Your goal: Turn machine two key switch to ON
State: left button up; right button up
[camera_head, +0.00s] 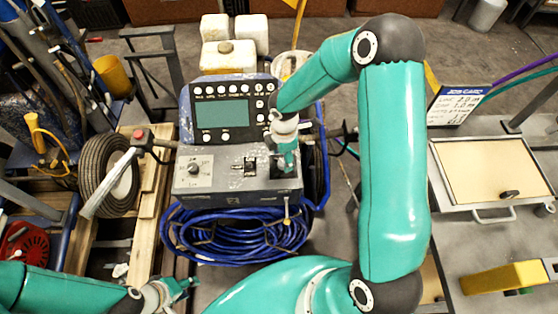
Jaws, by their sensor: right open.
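The line striper's blue-grey console has a screen (222,113) with a row of round buttons above it. Its lower grey panel (222,182) carries a rotary knob on a white plate (193,168) at left and a small dark switch (244,167) in the middle. My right gripper (286,160) is open at the right end of this panel and covers that part. I cannot make out a key switch or its position; it may be hidden behind the gripper. My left gripper (178,290) is low at the bottom left, away from the console; its jaw state is unclear.
A coil of blue hose (235,235) hangs below the panel. A handlebar with a red button (139,134) sticks out left near a tyre (104,172). White containers (230,55) stand behind. A bench with a beige-lidded box (495,168) and a yellow tool (500,278) is at right.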

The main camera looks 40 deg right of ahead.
jog(key=shift+f, duration=0.95)
jog(key=c, duration=1.1)
jog(key=shift+a, duration=0.5)
grip_shut()
jog(key=shift+d, duration=0.35)
jog(key=shift+w+d, duration=0.1)
jog(key=shift+d, duration=0.05)
jog(key=shift+r+b, duration=0.1)
jog(key=shift+b, duration=0.2)
jog(key=shift+d+m+b, duration=0.15)
jog(key=shift+m+b, duration=0.2)
jog(key=shift+m, duration=0.15)
